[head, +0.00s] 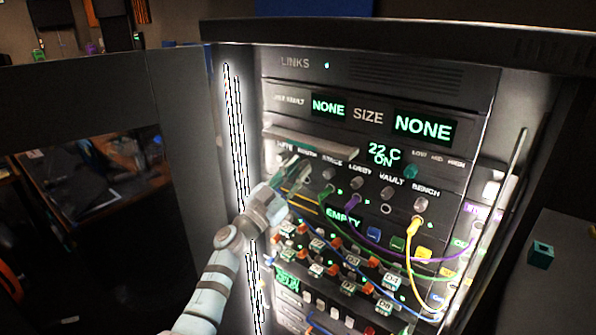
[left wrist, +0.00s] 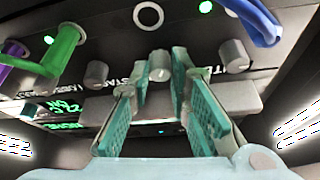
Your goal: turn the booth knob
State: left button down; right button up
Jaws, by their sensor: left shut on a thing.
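The booth knob (left wrist: 160,63), a small grey round knob, sits between the fingertips of my left gripper (left wrist: 161,72) in the left wrist view. The green-padded fingers are shut on it, one on each side. In the head view my left gripper (head: 293,172) reaches the left end of the knob row and largely hides this knob. A grey knob stands on either side of it in the left wrist view, one to the right (left wrist: 234,55) and the stage knob (left wrist: 97,74) to the left. My right gripper is not in view.
A grey ledge (head: 310,141) runs above the knob row. Below the row, green, purple and yellow cables (head: 432,262) hang from jacks. The bench knob (head: 421,204) is at the row's right end. A handle bar (head: 506,200) stands at the rack's right side.

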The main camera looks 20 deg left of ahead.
pick_arm(q)
jog(key=m+g+h, duration=0.1)
jog(key=m, duration=0.2)
jog(key=m+g+h+p, duration=0.1)
jog(key=m, duration=0.2)
jog(key=m+g+h, duration=0.1)
jog(key=m, duration=0.2)
jog(key=shift+w+a+r+p, duration=0.1)
jog(key=shift+a+r+p, duration=0.1)
jog(key=shift+p, duration=0.1)
jog(key=m+g+p, duration=0.1)
jog(key=m, duration=0.2)
jog(key=m+g, duration=0.2)
jog(key=m, duration=0.2)
jog(key=shift+a+p, duration=0.1)
jog(key=shift+p, duration=0.25)
jog(key=shift+m+g, duration=0.3)
jog(key=c, duration=1.5)
grip_release()
